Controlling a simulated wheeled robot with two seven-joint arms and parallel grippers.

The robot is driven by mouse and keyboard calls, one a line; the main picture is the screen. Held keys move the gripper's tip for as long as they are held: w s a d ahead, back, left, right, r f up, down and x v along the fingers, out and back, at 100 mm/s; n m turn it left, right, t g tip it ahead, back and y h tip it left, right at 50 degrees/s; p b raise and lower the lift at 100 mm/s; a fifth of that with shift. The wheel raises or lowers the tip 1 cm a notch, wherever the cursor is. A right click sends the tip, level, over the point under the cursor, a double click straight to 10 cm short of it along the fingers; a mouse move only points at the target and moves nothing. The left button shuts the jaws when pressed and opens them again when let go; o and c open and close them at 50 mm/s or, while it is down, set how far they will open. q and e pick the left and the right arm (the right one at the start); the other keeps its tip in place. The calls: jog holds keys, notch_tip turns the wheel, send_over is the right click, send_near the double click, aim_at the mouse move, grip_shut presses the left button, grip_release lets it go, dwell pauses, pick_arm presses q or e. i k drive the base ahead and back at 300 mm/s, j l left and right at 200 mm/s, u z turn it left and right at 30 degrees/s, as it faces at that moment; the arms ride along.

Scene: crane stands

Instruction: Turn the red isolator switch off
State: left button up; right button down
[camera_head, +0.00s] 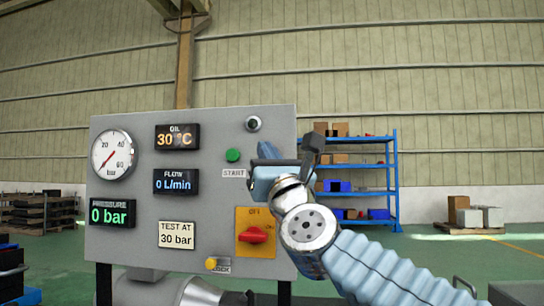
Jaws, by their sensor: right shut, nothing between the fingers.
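The red isolator switch (253,235) is a knob on a yellow plate (243,219) at the lower right of the grey panel (140,225). Its handle lies roughly horizontal, with small lettering on the plate above it. My right gripper (266,151) is up and to the right of the switch, in front of the panel's right edge, apart from the knob. It is shut with nothing in it. My right wrist hides part of the plate's right edge. My left gripper is not in view.
The panel also carries a round gauge (114,154), lit displays reading 30 °C (177,137), 0 L/min (176,181) and 0 bar (112,214), a green start button (233,155) and a yellow knob (211,263) near the lower edge. A blue shelf rack (394,180) stands well behind.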

aim_at(254, 236)
jog(key=k, duration=1)
